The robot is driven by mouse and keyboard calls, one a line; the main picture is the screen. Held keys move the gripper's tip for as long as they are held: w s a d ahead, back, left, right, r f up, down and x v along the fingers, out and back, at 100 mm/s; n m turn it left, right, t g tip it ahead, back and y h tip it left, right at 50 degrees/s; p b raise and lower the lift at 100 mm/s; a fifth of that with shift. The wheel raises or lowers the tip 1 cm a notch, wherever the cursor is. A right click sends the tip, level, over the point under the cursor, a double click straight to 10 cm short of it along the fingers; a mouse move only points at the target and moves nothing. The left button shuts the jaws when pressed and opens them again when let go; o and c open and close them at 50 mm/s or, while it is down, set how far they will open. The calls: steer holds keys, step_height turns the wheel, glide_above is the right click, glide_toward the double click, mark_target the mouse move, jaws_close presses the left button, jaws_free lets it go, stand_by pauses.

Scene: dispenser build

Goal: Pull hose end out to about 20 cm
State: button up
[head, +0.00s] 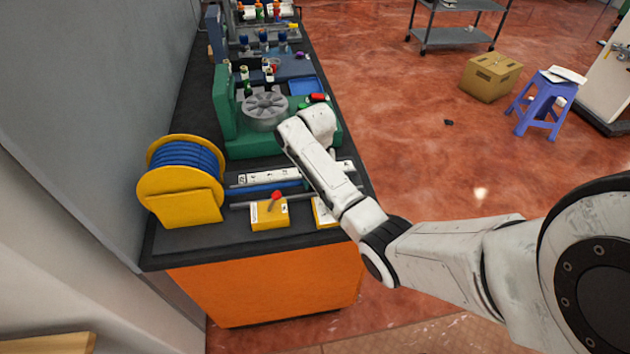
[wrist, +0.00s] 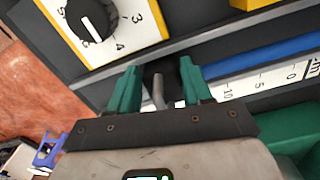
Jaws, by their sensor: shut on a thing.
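The blue hose (wrist: 262,58) runs beside the white ruler (wrist: 265,82) and reaches my gripper from the right in the wrist view. My gripper (wrist: 160,76) has its green fingers closed on the dark hose end, where a grey peg-like piece shows between them. The grip lies past the ruler's 10 mark, on the side away from 0. The fingers cover the exact reading. In the head view, the blue hose (head: 272,187) lies along the bench by the ruler (head: 270,175), near the yellow spool (head: 180,205).
A yellow box with a red lever (head: 268,214) stands at the bench's front. A box with a black dial (wrist: 95,20) is close to my gripper. A green machine with a grey wheel (head: 265,110) stands behind the ruler. The floor right of the bench is clear nearby.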

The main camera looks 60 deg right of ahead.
steer(key=shift+s+d, duration=0.45)
steer(key=shift+s, duration=0.1)
steer(key=o, duration=1.3)
